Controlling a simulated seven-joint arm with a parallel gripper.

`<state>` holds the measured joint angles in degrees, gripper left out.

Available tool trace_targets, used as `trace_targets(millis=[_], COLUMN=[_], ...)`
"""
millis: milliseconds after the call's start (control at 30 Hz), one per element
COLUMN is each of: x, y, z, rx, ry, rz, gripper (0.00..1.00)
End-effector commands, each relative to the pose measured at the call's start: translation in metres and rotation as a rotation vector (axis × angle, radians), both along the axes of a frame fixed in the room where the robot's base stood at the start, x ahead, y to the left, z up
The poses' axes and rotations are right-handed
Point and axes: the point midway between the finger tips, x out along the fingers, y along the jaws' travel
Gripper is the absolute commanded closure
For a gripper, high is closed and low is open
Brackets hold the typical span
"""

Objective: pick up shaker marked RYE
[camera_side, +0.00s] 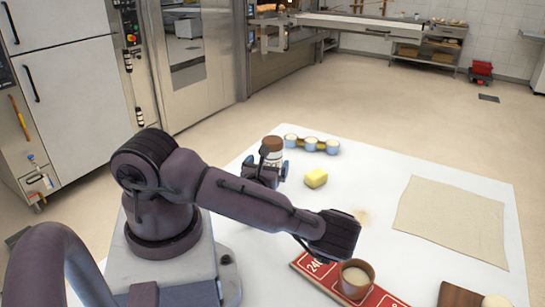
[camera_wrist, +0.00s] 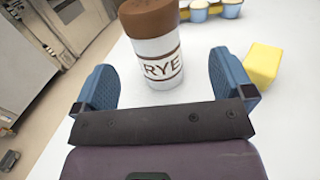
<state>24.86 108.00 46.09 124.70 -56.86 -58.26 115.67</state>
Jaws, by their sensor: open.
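The shaker marked RYE (camera_wrist: 158,62) has a brown lid and a white body with a dark-lettered label. It stands upright on the white table in the wrist view. In the side view the shaker (camera_side: 272,148) is partly hidden behind my gripper. My gripper (camera_wrist: 165,85) is open, with one blue finger on each side of the shaker's lower part in the picture. The fingers are apart from the shaker, with gaps on both sides. In the side view my gripper (camera_side: 266,172) is at the near side of the shaker. Whether the shaker is fully between the fingertips I cannot tell.
A yellow block (camera_side: 316,178) lies right of my gripper. A holder with small blue-and-white cups (camera_side: 311,145) stands behind it. A beige cloth (camera_side: 452,222) lies at the right.

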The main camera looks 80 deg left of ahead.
Motion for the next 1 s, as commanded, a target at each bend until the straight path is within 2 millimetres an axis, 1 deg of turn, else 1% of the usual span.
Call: trace_targets(millis=[33,100,300,500,600,700,900,967,1000], x=[0.004,0.008,0.013,0.023,0.030,0.032,0.032,0.032,0.032], y=[0.008,0.015,0.027,0.056,0.065,0.069,0.069,0.069,0.069], z=[0.000,0.000,0.000,0.002,0.002,0.002,0.002,0.002,0.002], rx=[-0.001,-0.002,-0.002,-0.002,-0.003,-0.003,-0.002,-0.002,-0.002], ry=[-0.002,-0.001,-0.001,-0.002,-0.003,-0.001,0.000,0.000,0.000], rz=[0.002,0.002,0.002,0.003,0.003,0.002,0.001,0.001,0.001], gripper=[0.01,0.01,0.01,0.01,0.01,0.01,0.01,0.15,0.24])
